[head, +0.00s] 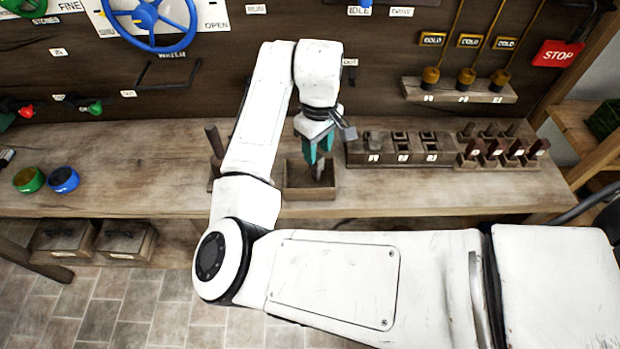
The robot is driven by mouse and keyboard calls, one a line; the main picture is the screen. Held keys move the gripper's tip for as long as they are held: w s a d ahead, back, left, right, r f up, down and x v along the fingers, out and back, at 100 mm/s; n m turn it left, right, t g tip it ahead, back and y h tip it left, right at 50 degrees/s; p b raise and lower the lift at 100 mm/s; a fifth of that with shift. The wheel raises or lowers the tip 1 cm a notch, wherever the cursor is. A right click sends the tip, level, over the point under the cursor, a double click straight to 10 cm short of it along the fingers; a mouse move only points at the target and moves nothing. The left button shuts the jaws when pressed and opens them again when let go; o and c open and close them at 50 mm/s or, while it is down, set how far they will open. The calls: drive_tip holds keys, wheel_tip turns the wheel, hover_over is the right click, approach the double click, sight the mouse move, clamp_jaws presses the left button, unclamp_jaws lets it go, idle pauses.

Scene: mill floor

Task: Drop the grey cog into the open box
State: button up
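My gripper (318,160), with teal fingers, points down over the open box (296,193). The box is a small wooden tray on the bench, near its front edge. A small grey piece shows at the fingertips, in line with the box opening. It is too small to tell whether it is the grey cog or part of the fingers. I cannot tell whether the fingers are open or shut on it. No other grey cog can be made out. My arm hides part of the bench left of the box.
Dark blocks (390,149) and a rack of pegs (497,152) stand right of the box. A dark upright post (214,140) stands left of it, close to my arm. Green (29,180) and blue (63,180) cups sit far left. The bench between is mostly clear.

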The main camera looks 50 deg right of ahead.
drive_tip(key=shift+o, duration=1.3)
drive_tip(key=shift+r, duration=0.1)
wheel_tip(320, 180, up, 11)
drive_tip(key=shift+f, duration=0.2)
drive_tip(key=s+d+f+m+t+h, duration=0.1)
drive_tip(key=d+t+h, duration=0.1)
drive_tip(key=d+h, duration=0.4)
drive_tip(key=s+a+f+n+t+y, duration=0.1)
drive_tip(key=s+a+f+y, duration=0.3)
drive_tip(key=a+f, duration=0.55)
drive_tip(key=s+a+f+n+t+y, duration=0.1)
drive_tip(key=s+a+f+t+y, duration=0.1)
drive_tip(key=s+a+f, duration=0.6)
drive_tip(key=s+a+f+g, duration=0.1)
drive_tip(key=s+f+g, duration=0.3)
drive_tip(key=s, duration=0.3)
drive_tip(key=shift+a+f, duration=0.35)
drive_tip(key=shift+f, duration=0.4)
drive_tip(key=shift+c, duration=0.2)
